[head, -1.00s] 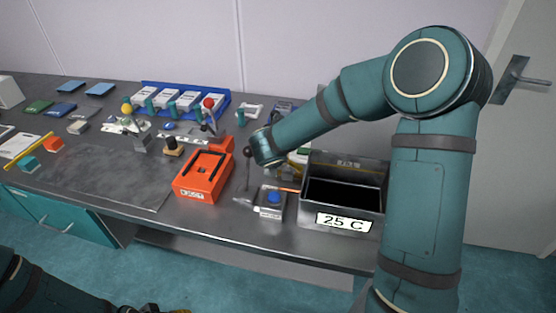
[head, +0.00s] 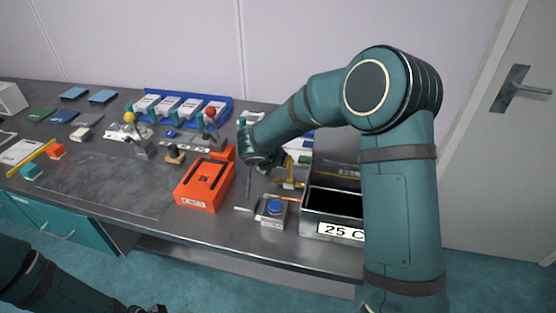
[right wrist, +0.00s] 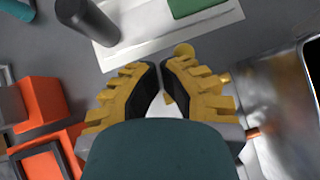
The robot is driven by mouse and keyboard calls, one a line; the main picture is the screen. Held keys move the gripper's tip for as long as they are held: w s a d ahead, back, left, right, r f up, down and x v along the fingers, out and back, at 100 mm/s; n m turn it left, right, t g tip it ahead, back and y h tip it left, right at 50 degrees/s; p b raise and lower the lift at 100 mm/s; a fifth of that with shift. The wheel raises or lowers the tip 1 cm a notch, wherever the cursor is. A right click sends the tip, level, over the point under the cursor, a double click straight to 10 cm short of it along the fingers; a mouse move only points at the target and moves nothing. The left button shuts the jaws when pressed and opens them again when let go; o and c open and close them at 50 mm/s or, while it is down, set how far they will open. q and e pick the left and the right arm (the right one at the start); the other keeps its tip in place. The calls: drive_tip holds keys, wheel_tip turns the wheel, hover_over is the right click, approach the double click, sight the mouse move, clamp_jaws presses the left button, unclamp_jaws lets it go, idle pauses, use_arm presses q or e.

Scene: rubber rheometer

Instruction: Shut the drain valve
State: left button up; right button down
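The brass drain valve shows in the right wrist view as a round knob (right wrist: 183,50) just past my right fingertips. More brass (right wrist: 225,78) shows beside the right finger, towards the metal bath (head: 318,222) marked 25 C. My right gripper (right wrist: 161,64) has its yellow fingers' tips almost together, with nothing visibly clamped between them. In the head view, yellow parts (head: 288,184) show by the bath's left wall; I cannot separate finger from valve there. The fingers hide part of the valve. My left gripper (head: 150,309) is barely in view at the bottom edge.
An orange device (head: 203,190) stands left of my right gripper. A grey box with a blue button (head: 275,208) stands in front. A dark-knobbed upright rod (head: 243,185) is close by. A white item with green (head: 298,150) lies behind.

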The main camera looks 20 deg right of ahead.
drive_tip(key=shift+s+f, duration=0.1)
drive_tip(key=shift+s, duration=0.05)
drive_tip(key=shift+s+b, duration=0.3)
drive_tip(key=shift+s, duration=0.4)
drive_tip(key=v, duration=1.2)
drive_tip(key=shift+a, duration=0.2)
drive_tip(key=shift+w, duration=0.1)
